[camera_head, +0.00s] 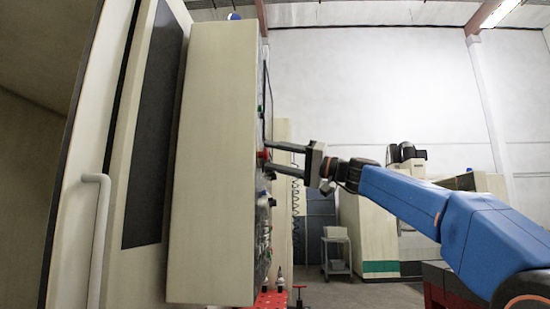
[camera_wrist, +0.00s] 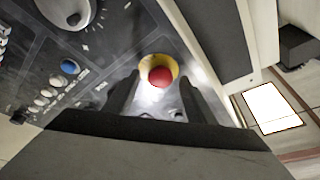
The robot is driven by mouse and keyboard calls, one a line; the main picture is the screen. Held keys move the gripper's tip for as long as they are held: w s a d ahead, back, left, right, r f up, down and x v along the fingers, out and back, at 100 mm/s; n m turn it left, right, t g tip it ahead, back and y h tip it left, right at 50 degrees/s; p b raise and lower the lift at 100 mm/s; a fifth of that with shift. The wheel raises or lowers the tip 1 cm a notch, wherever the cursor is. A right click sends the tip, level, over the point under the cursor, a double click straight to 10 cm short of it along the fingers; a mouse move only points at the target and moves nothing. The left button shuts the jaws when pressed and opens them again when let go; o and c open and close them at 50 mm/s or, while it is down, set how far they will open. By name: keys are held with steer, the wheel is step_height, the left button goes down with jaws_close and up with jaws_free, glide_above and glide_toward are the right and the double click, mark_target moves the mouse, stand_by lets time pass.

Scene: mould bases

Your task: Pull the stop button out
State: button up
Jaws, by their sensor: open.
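The red stop button (camera_wrist: 160,76) sits on a yellow round base (camera_wrist: 146,68) on the dark control panel (camera_wrist: 100,60) in the wrist view. In the head view the red button (camera_head: 263,154) shows edge-on at the panel's right face. My gripper (camera_wrist: 157,90) is open, with one dark finger on each side of the button. In the head view my gripper (camera_head: 268,157) reaches the panel from the right, fingers above and below the button. I cannot tell whether the fingers touch it.
A large grey dial (camera_wrist: 68,12), a blue button (camera_wrist: 69,67) and several white buttons (camera_wrist: 48,92) are on the panel left of my gripper. A beige cabinet (camera_head: 210,160) carries the panel. A white cart (camera_head: 336,250) stands behind. Open air lies right of the panel.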

steer(key=shift+c, duration=0.5)
jaws_close()
steer(key=shift+d, duration=0.5)
steer(key=shift+o, duration=0.5)
jaws_free()
steer(key=shift+d, duration=0.1)
steer(key=shift+d, duration=0.1)
steer(key=v, duration=1.7)
steer(key=shift+d+f, duration=0.1)
